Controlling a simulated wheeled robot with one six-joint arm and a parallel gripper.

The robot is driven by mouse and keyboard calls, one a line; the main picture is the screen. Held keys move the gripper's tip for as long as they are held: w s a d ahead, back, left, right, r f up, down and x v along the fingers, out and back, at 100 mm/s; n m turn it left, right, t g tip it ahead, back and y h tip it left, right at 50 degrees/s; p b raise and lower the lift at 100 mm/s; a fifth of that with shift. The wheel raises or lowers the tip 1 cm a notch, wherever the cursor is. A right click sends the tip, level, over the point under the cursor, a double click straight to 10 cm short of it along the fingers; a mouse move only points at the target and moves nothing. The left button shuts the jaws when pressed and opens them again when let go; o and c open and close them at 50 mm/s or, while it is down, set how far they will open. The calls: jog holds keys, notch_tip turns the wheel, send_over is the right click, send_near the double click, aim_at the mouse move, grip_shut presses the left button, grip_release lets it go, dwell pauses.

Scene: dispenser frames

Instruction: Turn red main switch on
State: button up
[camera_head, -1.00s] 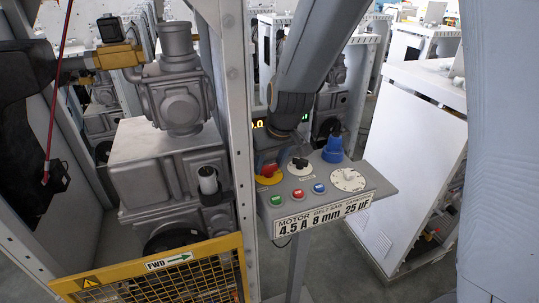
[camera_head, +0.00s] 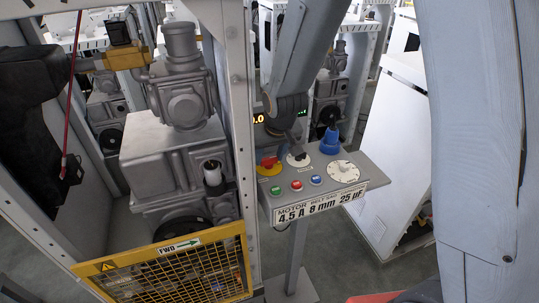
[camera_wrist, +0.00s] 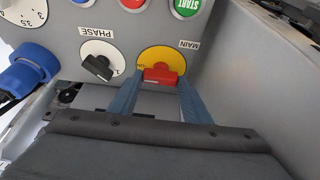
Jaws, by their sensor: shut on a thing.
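The red main switch (camera_wrist: 161,73) sits on a round yellow plate (camera_wrist: 163,55) under the label MAIN, which reads upside down in the wrist view. Its handle lies across the picture there. My gripper (camera_wrist: 160,82) has its two blue-grey fingers on either side of the red handle and is shut on it. In the head view the red switch (camera_head: 268,162) is at the upper left of the grey control panel (camera_head: 363,188). My arm hangs over the panel there, and the fingers cannot be made out.
The black PHASE knob (camera_wrist: 98,67) is beside the main switch. Green (camera_head: 276,190), red and blue buttons lie in front, with a white dial (camera_head: 343,171) and blue plug (camera_head: 331,141) to the right. A white upright post (camera_head: 234,120) and yellow mesh guard (camera_head: 185,268) stand left.

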jog(key=o, duration=1)
jog(key=shift+o, duration=0.2)
jog(key=shift+r, duration=0.15)
jog(key=b+v, duration=0.2)
jog(key=v, duration=0.5)
jog(key=shift+s+r, duration=0.2)
jog(key=shift+r, duration=0.05)
jog(key=shift+d, duration=0.15)
